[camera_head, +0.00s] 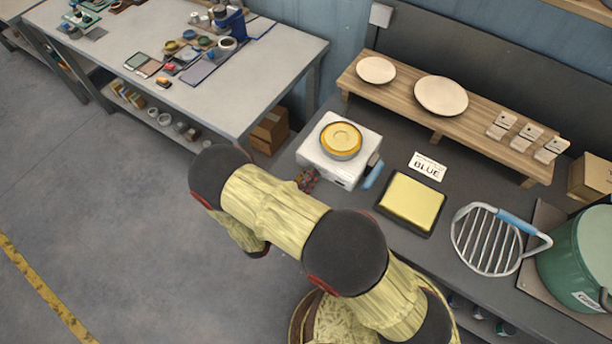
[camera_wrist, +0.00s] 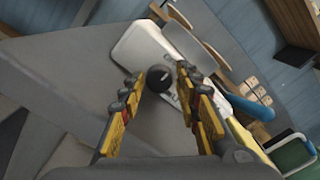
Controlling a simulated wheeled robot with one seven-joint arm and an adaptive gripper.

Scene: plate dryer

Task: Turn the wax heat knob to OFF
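The white wax heater (camera_head: 318,156) stands at the left end of the dark bench, with a round pan of yellow wax (camera_head: 341,137) on top. In the wrist view the heater (camera_wrist: 140,46) has a round dark knob (camera_wrist: 159,79) on its front. My gripper (camera_wrist: 166,92) is open, with one yellow finger on each side of the knob in the picture. I cannot tell whether either finger touches it. In the head view my gripper (camera_head: 307,180) is at the heater's front, and the knob is hidden. The knob's marks are not readable.
A blue handle (camera_head: 373,175) sticks out by the heater's right side. A black tray of yellow wax (camera_head: 411,202), a wire rack (camera_head: 487,240) and a green pot (camera_head: 580,255) stand farther right. A wooden shelf (camera_head: 462,118) with plates is behind. Open floor (camera_head: 120,220) is left.

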